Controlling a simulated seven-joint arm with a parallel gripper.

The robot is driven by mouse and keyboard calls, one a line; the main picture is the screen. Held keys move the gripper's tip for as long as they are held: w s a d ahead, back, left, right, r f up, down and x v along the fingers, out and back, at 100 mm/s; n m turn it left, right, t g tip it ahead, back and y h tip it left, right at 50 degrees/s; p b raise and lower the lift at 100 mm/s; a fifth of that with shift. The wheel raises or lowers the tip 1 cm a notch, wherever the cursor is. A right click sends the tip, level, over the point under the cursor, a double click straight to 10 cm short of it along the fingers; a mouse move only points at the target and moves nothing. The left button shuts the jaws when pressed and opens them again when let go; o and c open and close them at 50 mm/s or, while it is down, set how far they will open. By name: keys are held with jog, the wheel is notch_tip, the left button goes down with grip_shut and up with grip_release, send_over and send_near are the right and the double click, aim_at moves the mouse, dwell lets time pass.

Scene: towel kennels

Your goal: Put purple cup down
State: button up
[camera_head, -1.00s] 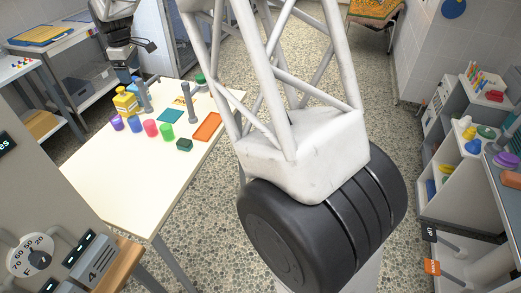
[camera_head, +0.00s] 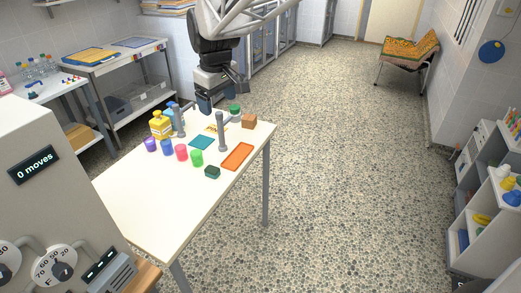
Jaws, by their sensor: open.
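The purple cup (camera_head: 151,144) stands on the white table (camera_head: 150,198), at the left end of a row of coloured cups. My gripper (camera_head: 205,106) is open and hangs above the far side of the table, behind and to the right of the purple cup. It is clear of the cup. Its fingertips are small and dark in this view, and I see nothing held in them.
Blue (camera_head: 167,147), pink (camera_head: 182,152) and green (camera_head: 197,157) cups stand right of the purple one. A yellow bottle (camera_head: 160,126) stands behind. A grey post (camera_head: 222,132) and an orange tray (camera_head: 237,157) are to the right. The table's near part is bare.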

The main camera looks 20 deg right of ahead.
jog(key=s+d+f+m, duration=0.2)
jog(key=s, duration=0.7)
jog(key=s+d+f+m, duration=0.2)
jog(key=s+d, duration=0.1)
jog(key=s, duration=0.7)
jog(key=s+d+f+m+t, duration=0.1)
jog(key=s+d+f+m, duration=0.1)
jog(key=s, duration=0.8)
jog(key=shift+d+m, duration=0.15)
jog(key=shift+m, duration=0.35)
